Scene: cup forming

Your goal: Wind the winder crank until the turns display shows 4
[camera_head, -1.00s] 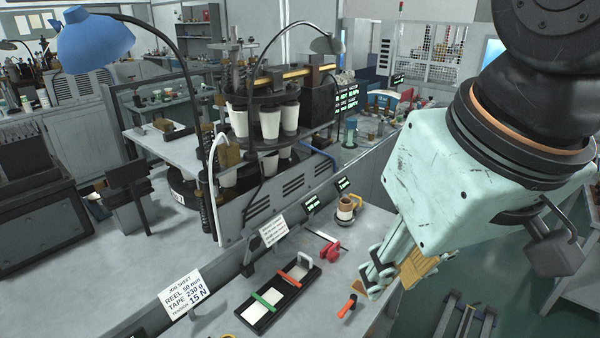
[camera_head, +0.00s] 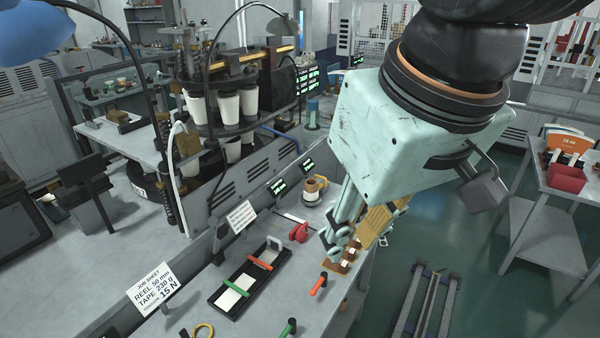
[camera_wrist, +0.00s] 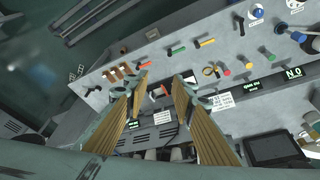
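I cannot pick out the winder crank with certainty, nor tell which display gives the turns.
A job sheet sign (camera_head: 155,286) stands at the left. Floor is open right of the bench; a side table (camera_head: 560,180) stands beyond.

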